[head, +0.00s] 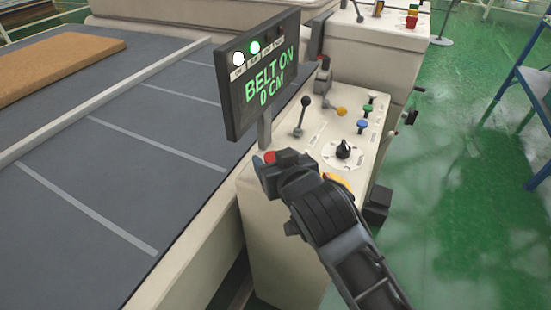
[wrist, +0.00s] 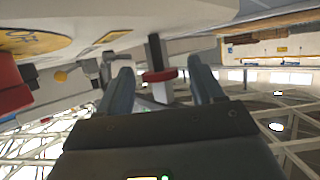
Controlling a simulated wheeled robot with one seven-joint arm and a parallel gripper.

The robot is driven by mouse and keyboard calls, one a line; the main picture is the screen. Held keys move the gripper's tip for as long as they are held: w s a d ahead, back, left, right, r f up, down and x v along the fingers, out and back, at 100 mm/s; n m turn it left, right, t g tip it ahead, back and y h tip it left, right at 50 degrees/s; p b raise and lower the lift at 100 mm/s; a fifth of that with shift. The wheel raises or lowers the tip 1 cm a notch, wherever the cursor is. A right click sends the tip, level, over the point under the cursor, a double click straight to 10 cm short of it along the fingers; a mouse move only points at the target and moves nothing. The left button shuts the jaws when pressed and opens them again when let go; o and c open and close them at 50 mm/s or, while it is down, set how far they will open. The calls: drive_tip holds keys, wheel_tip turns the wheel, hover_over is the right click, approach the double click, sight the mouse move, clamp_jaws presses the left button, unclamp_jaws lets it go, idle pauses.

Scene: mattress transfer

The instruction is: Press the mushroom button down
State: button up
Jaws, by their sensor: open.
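A red mushroom-shaped cap (wrist: 160,76) on a dark stem shows between my two fingers in the wrist view, apart from both. In the head view, red (head: 270,157) shows at my gripper's tip, near the panel's left edge. My gripper (head: 278,162) is open, with nothing held. A larger red button (wrist: 10,92), cut off by the frame, stands by a round yellow plate (wrist: 35,42) at the left of the wrist view. In the head view, my arm hides most of that plate (head: 338,181). Contact with either red part is not visible.
The cream control panel (head: 320,125) carries a black lever (head: 301,117), a black dial (head: 343,149) and several coloured knobs. A display (head: 258,73) reading "BELT ON 0 CM" rises beside my gripper. The grey belt (head: 120,130) bears a brown mattress (head: 55,58) at left.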

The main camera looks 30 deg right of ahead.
clamp_jaws()
idle(0.5)
